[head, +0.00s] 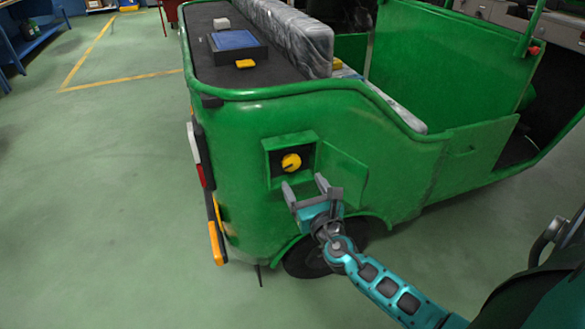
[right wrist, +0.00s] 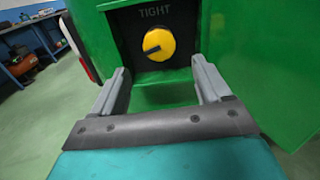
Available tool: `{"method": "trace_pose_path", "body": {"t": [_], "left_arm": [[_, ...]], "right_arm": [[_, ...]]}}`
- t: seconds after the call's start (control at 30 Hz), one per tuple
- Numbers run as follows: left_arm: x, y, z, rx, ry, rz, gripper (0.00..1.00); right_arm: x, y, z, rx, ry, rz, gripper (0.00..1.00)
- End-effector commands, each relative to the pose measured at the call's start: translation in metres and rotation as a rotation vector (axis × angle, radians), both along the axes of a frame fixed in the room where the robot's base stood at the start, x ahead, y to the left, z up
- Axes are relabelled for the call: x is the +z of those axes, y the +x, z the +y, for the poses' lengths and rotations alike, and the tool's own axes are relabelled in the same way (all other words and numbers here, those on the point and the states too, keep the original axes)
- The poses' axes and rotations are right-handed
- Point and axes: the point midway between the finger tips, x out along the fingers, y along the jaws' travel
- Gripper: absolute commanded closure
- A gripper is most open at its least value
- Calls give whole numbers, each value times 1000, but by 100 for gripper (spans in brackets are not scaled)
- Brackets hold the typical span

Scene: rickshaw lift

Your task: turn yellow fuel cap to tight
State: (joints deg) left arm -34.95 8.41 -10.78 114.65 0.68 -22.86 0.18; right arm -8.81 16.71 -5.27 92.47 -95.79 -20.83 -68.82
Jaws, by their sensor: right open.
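The yellow fuel cap (head: 291,162) sits in a dark square recess on the green rickshaw's (head: 240,135) rear corner. In the right wrist view the round cap (right wrist: 161,45) carries a dark pointer line that runs from its middle toward the left. The word TIGHT (right wrist: 155,12) is printed above it on the black panel. My right gripper (head: 307,184) is in front of and a little below the cap, open and empty. In the right wrist view its two fingers (right wrist: 165,78) stand wide apart below the cap, not touching it. My left gripper is not in view.
The open green fuel flap (head: 344,176) stands out to the right of the recess, close to my right gripper. The rickshaw's deck holds a blue-topped box (head: 236,41) and a small yellow item (head: 245,64). The floor at the left is clear.

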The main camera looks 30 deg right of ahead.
Motion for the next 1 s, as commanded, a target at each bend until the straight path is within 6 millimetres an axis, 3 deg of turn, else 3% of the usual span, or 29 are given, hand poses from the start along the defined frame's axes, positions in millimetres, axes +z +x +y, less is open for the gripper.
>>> {"method": "trace_pose_path", "body": {"t": [0.2,0.4,0.83,1.0], "left_arm": [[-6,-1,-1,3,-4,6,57],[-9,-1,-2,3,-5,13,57],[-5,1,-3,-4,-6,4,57],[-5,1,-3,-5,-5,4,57]], "right_arm": [[0,42,-10,-2,1,-2,23],[-1,64,-16,-1,3,-1,23],[0,72,-17,0,3,0,23],[0,72,-17,0,3,0,39]]}}
